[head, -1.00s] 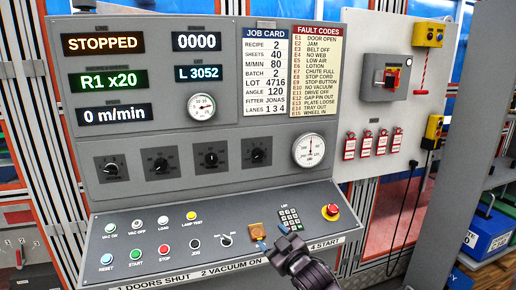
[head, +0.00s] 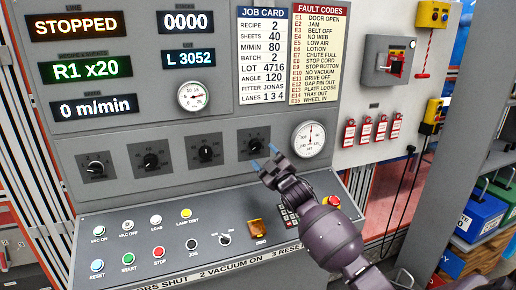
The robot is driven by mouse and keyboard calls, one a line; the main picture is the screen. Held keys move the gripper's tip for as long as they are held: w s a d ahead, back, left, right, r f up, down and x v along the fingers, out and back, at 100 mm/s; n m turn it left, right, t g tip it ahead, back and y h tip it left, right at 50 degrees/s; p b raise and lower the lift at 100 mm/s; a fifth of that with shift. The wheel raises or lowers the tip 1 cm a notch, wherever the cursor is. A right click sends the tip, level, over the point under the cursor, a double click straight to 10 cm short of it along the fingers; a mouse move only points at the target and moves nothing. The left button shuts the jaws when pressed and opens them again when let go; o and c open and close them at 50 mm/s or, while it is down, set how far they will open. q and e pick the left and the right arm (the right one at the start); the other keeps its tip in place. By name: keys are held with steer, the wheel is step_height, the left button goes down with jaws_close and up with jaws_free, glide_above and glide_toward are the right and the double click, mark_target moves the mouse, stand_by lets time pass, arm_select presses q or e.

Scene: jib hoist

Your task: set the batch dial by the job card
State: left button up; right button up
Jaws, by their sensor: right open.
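The job card (head: 262,55) reads batch 2, recipe 2, sheets 40 and M/MIN 80. Four black dials sit in a row on the grey panel: the leftmost dial (head: 95,167), a second dial (head: 151,161), a third dial (head: 206,153) and the rightmost dial (head: 255,145). Their labels are too small to read, so I cannot tell which is the batch dial. My right gripper (head: 264,157) is open, its blue-tipped fingers just below and right of the rightmost dial. I cannot tell whether they touch the panel. My left gripper is out of view.
Displays read STOPPED (head: 76,25), R1 x20 (head: 92,69) and 0 m/min. A round gauge (head: 308,139) is right of the dials. The sloped console below carries push buttons (head: 128,259), a selector (head: 225,240) and a keypad, partly hidden by my right arm.

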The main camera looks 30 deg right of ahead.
mark_target(257, 146)
steer(key=shift+x, duration=2.25)
steer(key=shift+c, duration=0.5)
steer(key=c, duration=0.8)
steer(key=shift+m, duration=0.6)
steer(key=m+h, duration=0.1)
steer(key=m, duration=0.1)
steer(key=m+h, duration=0.1)
steer(key=m, duration=0.2)
steer(key=shift+a+h, duration=0.15)
steer(key=shift+h, duration=0.15)
steer(key=m+h, duration=0.1)
steer(key=m, duration=0.2)
steer(key=m+h+p, duration=0.1)
steer(key=m+h, duration=0.1)
steer(key=m, duration=0.1)
steer(key=shift+m+g+p, duration=0.3)
steer(key=shift+m+g, duration=0.1)
